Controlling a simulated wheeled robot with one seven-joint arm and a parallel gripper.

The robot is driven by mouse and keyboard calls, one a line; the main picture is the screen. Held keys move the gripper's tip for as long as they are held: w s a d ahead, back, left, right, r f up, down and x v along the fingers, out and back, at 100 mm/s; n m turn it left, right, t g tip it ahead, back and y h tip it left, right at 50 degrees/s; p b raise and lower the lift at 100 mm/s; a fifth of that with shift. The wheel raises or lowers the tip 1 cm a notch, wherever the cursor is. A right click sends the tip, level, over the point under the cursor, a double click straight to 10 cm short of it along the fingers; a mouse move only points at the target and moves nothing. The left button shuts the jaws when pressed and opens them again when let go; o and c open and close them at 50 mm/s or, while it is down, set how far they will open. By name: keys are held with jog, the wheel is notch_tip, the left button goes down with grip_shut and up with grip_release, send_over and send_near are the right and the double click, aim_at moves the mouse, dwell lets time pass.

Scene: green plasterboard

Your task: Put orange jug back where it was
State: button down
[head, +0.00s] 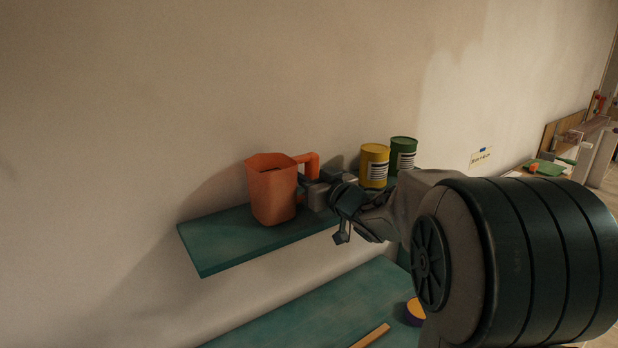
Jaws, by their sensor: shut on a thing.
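The orange jug (271,190) is upright at the green wall shelf (215,246), left of the middle of the head view. It appears to be on the shelf top or just above it; I cannot tell whether its base touches. Its handle (313,163) points right. My gripper (305,190) reaches in from the right and is shut on the jug at its handle side. The fingertips are small and partly hidden by the jug and handle.
A yellow can (374,166) and a green can (402,152) stand to the right on the shelf, behind my arm. The shelf's left end is clear.

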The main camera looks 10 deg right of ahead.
jog(key=shift+f, duration=0.1)
jog(key=c, duration=1.2)
grip_release()
jog(key=shift+o, duration=0.2)
jog(key=shift+r, duration=0.2)
jog(key=s+d+f+m+g+h+b, duration=0.15)
jog(key=s+d+f+m+h, duration=0.25)
jog(key=s+d+h, duration=0.6)
jog(key=s+a+f+g+y, duration=0.1)
jog(key=s+a+f+g, duration=0.2)
jog(key=s, duration=0.4)
jog(key=s+a+f+g+y, duration=0.1)
jog(key=s+a+f+g, duration=0.2)
jog(key=s+f+g, duration=0.2)
jog(key=s+a+f+g+y, duration=0.1)
jog(key=s+a+f+g, duration=0.2)
jog(key=s+f, duration=0.3)
jog(key=s+g, duration=0.1)
jog(key=s, duration=0.3)
jog(key=shift+s+a, duration=0.35)
jog(key=shift+s, duration=0.05)
